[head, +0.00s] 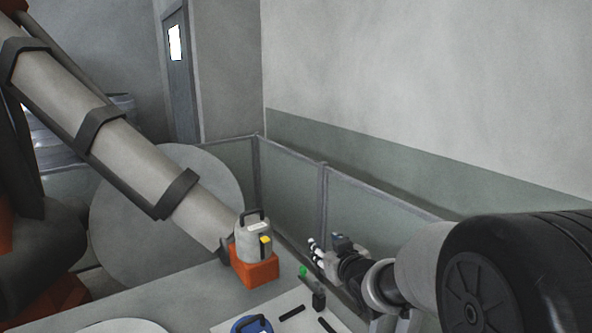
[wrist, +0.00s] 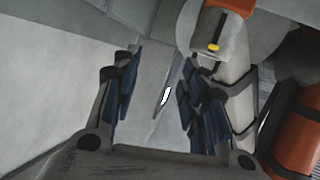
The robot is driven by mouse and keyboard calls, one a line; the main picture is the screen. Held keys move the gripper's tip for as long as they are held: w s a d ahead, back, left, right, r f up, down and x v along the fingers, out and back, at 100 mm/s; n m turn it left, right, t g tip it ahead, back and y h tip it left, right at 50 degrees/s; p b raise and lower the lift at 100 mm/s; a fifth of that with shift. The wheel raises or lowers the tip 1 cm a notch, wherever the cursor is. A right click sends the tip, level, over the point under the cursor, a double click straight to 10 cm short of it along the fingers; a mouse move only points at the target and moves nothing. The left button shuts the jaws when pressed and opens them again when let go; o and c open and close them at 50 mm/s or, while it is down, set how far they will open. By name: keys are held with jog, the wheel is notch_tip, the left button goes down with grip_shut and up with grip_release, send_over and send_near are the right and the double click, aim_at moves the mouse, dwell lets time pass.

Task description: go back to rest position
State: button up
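My gripper (head: 316,252) is at the middle of the head view, on the arm that reaches in from the lower right. It is held up near the low partition, beyond the work table. In the wrist view my gripper (wrist: 157,85) has its two blue-padded fingers spread wide, with nothing between them. In the head view its fingers point left, roughly towards a grey device on an orange base (head: 255,271), and are apart from it. The device's yellow-marked grey body (wrist: 213,48) shows upside down at the top of the wrist view.
A white sheet (head: 225,325) on the table carries a blue-handled item (head: 252,325), a green-topped item (head: 302,271), a small black block (head: 319,300) and black bars (head: 291,312). A large grey tube (head: 140,150) slants down at left. The grey partition (head: 350,199) runs behind my gripper.

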jog(key=s+d+r+m+g+h, duration=0.2)
jog(key=s+d, duration=0.2)
jog(key=s, duration=0.5)
jog(key=s+d+r+m+g+h, duration=0.1)
jog(key=s+d+r+g+h, duration=0.15)
jog(key=s, duration=0.55)
jog(key=s+f+g, duration=0.2)
jog(key=s, duration=0.9)
jog(key=s+f+m+g+y, duration=0.1)
jog(key=s+f+g, duration=0.1)
jog(key=s, duration=0.9)
jog(key=shift+s+f, duration=0.2)
jog(key=shift+s, duration=0.15)
